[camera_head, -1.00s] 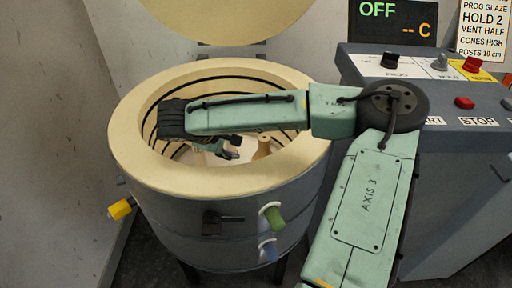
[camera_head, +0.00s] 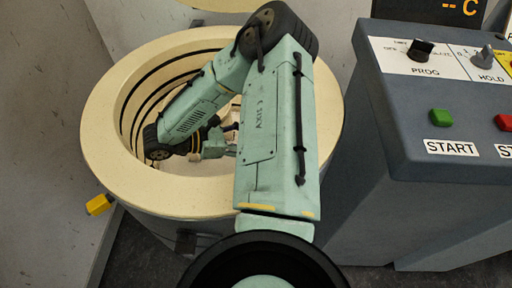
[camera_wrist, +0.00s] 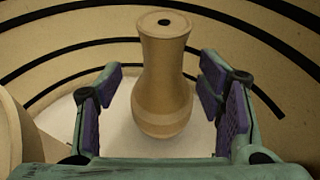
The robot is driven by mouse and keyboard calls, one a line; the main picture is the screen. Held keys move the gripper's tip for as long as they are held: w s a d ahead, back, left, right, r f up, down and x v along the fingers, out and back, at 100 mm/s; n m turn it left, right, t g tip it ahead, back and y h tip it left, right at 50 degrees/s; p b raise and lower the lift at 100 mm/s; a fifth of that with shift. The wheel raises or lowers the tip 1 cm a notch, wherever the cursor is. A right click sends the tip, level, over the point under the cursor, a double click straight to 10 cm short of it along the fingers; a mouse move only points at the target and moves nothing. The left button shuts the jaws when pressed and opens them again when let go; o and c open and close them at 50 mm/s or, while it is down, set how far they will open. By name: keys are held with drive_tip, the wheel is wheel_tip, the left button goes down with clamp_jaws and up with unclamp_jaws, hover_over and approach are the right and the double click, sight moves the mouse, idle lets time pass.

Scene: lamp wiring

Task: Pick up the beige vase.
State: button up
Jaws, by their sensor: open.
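The beige vase (camera_wrist: 163,85) stands upright on the pale kiln floor in the wrist view. It has a narrow neck, a flared rim with a small dark hole, and a rounded belly. My gripper (camera_wrist: 161,74) is open, with one purple-padded finger left of the vase and the other right of it. Gaps show between the pads and the vase. In the head view my gripper (camera_head: 226,146) is low inside the round kiln (camera_head: 103,140), and my arm hides most of what is around it.
The kiln wall with dark coils (camera_wrist: 60,45) curves close behind the vase. Another beige rounded object (camera_wrist: 12,130) is at the left edge of the wrist view. A grey control console (camera_head: 400,120) stands right of the kiln.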

drive_tip(key=p+x, duration=0.1)
drive_tip(key=x, duration=0.5)
drive_tip(key=shift+d, duration=0.3)
drive_tip(key=shift+f, duration=0.1)
clamp_jaws()
idle(0.4)
idle(0.5)
